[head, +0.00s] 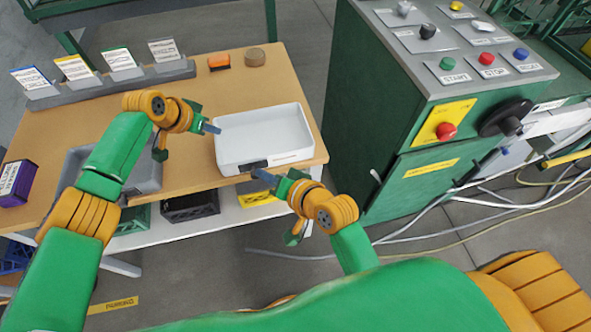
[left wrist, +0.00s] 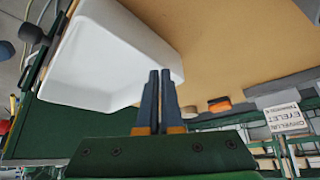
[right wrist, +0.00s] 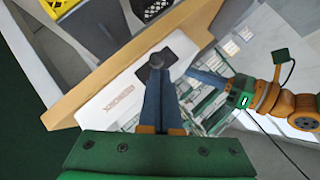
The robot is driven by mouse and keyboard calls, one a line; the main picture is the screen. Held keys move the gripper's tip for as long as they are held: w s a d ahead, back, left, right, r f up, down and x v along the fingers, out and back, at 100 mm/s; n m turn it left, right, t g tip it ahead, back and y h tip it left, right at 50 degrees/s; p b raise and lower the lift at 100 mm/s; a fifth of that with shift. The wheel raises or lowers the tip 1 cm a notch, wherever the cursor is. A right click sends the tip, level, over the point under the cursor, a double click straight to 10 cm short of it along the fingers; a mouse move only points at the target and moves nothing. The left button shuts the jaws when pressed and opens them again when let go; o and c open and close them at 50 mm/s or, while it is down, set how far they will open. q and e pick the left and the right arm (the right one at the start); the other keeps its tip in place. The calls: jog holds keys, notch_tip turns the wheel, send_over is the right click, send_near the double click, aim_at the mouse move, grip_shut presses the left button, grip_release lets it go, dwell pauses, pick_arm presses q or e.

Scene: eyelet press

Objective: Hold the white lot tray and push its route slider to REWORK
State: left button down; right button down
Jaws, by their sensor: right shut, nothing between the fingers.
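The white lot tray (head: 262,130) lies on the wooden table near its front right corner. Its front wall carries a dark slider plate (head: 252,166) with printed lettering beside it, and the right wrist view shows this lettering (right wrist: 122,98) upside down. A grey round knob (right wrist: 156,61) stands at the plate's edge nearer the lettering. My left gripper (head: 214,128) is at the tray's left wall, fingers nearly together (left wrist: 160,74) and shut on the rim. My right gripper (head: 262,174) is shut and empty, its tips at the knob; whether they touch it is unclear.
A grey card rack (head: 110,82) with several cards stands at the back left. An orange block (head: 219,62) and a brown round piece (head: 255,57) lie behind the tray. A grey bin (head: 85,165) sits left. The green press cabinet (head: 400,130) stands close on the right.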

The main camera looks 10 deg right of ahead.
pick_arm(q)
jog(key=shift+s+f, duration=0.15)
jog(key=shift+f, duration=0.1)
pick_arm(e)
jog(key=v, duration=0.6)
jog(key=shift+s, duration=0.4)
pick_arm(q)
jog(key=shift+r, duration=0.1)
pick_arm(e)
jog(key=shift+d+r, duration=0.1)
jog(key=shift+r, duration=0.15)
